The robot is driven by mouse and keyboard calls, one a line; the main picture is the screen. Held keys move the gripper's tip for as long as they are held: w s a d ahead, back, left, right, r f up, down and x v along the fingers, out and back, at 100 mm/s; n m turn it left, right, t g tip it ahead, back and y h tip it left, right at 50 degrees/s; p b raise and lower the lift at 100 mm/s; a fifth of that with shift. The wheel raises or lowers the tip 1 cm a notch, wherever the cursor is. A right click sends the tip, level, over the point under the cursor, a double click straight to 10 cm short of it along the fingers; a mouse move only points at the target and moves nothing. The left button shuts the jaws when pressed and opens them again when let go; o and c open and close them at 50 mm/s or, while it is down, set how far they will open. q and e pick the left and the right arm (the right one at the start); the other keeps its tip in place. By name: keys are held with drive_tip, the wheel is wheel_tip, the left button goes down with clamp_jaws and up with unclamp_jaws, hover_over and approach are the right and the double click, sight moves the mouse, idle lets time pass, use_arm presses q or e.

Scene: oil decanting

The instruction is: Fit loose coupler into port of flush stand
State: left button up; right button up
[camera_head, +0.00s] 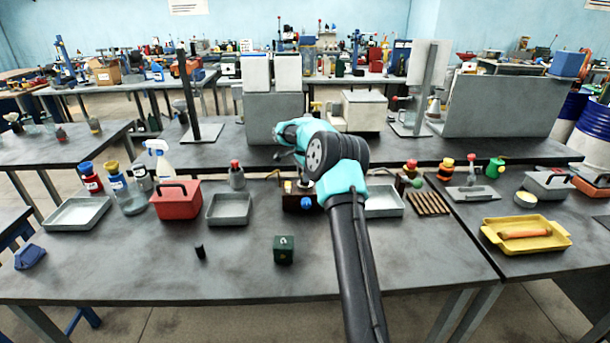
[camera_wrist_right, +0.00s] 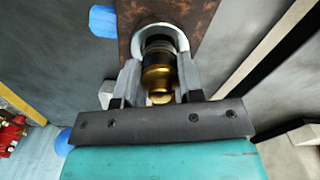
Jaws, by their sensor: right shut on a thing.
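The flush stand, a rusty brown block (camera_head: 291,203), stands on the front table in the head view, partly behind my right arm. In the right wrist view the stand (camera_wrist_right: 192,14) fills the top middle, with a pale grey ring around its port. My right gripper (camera_wrist_right: 158,80) is shut on the brass coupler (camera_wrist_right: 160,77), one finger on each side. The coupler's far end lines up with the ring and appears to be at its mouth; how deep it sits is hidden. My left gripper is not in view.
A grey tray (camera_head: 229,222) and a red toolbox (camera_head: 176,212) stand left of the stand. A wooden slatted rack (camera_head: 428,204) lies to the right. A dark green block (camera_head: 284,250) and a small black cylinder (camera_head: 200,252) stand in front. The table's front left is mostly clear.

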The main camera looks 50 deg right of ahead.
drive_tip(key=o, duration=0.9)
drive_tip(key=shift+f, duration=0.1)
drive_tip(key=shift+o, duration=0.2)
wheel_tip(320, 180, up, 12)
idle(0.4)
wheel_tip(320, 180, down, 12)
idle(0.7)
idle(0.3)
